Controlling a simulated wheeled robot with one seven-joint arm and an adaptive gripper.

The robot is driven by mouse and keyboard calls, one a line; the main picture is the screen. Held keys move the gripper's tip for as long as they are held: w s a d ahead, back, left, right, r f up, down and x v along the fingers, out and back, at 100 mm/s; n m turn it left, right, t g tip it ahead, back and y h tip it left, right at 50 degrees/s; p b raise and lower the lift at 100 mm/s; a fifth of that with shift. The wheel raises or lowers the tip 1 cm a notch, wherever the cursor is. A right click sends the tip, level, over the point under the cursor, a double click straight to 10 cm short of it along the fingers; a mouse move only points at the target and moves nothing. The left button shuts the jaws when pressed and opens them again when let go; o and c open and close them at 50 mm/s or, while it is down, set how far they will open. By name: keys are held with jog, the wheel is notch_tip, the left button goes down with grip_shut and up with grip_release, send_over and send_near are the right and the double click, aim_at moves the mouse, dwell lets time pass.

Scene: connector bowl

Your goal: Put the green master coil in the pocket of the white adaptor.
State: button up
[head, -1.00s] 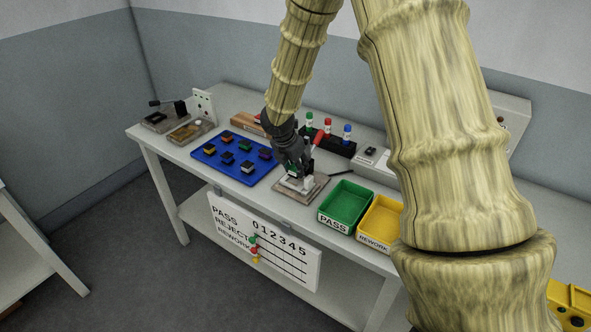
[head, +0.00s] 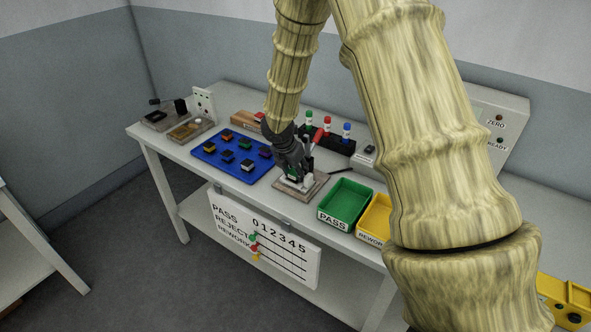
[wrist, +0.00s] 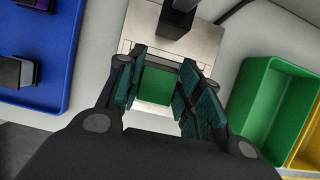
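The green master coil (wrist: 157,86) shows between the two finger pads of my gripper (wrist: 160,84) in the wrist view, with a pad close against each side. My gripper (head: 294,172) is pointed down over the white adaptor (head: 296,185) in the head view. The white adaptor (wrist: 150,119) is partly covered by the coil and my fingers. It lies on the fixture with the metal plate (wrist: 192,42). The pocket is hidden, so I cannot tell how deep the coil sits.
A blue tray (head: 207,153) with several dark blocks is left of the fixture. The green PASS bin (head: 346,202) and yellow REWORK bin (head: 374,219) are on the right. A red clamp handle (head: 318,136) rises behind my gripper. A black rack (head: 335,145) with bottles stands behind.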

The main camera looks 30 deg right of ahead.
jog(key=shift+o, duration=0.7)
jog(key=shift+s+a+f, duration=0.15)
jog(key=shift+f, duration=0.4)
jog(key=shift+s, duration=0.1)
jog(key=shift+r, duration=0.9)
jog(key=v, duration=1.1)
jog(key=shift+r, duration=0.25)
